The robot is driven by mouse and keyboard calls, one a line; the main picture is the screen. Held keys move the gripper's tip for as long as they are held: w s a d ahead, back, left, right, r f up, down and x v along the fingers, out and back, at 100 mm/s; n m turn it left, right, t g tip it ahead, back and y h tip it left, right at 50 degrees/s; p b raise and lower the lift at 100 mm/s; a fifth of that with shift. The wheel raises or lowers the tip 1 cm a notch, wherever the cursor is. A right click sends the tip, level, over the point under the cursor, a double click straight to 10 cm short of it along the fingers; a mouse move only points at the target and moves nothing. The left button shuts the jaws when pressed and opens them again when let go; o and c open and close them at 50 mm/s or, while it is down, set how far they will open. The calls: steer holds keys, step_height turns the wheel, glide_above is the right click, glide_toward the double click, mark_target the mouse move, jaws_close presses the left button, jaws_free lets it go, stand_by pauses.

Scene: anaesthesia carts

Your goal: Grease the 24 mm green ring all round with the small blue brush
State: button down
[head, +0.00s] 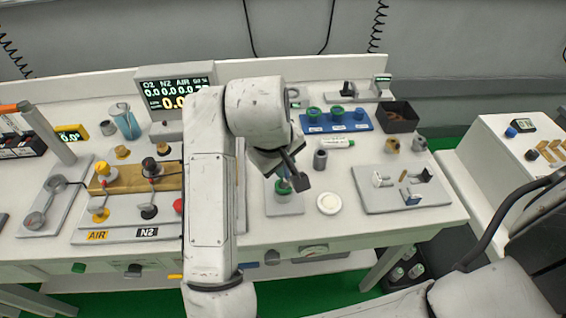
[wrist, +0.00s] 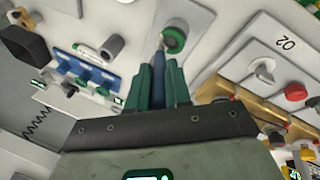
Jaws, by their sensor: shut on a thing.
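The green ring (head: 283,188) sits around a grey post on a light plate (head: 286,209), just right of my arm. In the wrist view the ring (wrist: 174,41) circles the grey post at top centre. My gripper (wrist: 160,70) is shut on the small blue brush (wrist: 154,92), whose handle lies between the green fingers. The brush's pale tip is at the near left edge of the ring; I cannot tell whether it touches. In the head view my gripper (head: 284,172) is above the ring, its fingers partly hidden by my wrist.
A blue rack (head: 335,126) with green and blue pieces stands behind, beside a dark bin (head: 396,117). A white round dish (head: 329,204) lies right of the plate. A valve panel (head: 120,232) is left of my arm.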

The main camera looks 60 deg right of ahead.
steer(key=shift+r+p, duration=3.3)
steer(key=shift+r, duration=0.25)
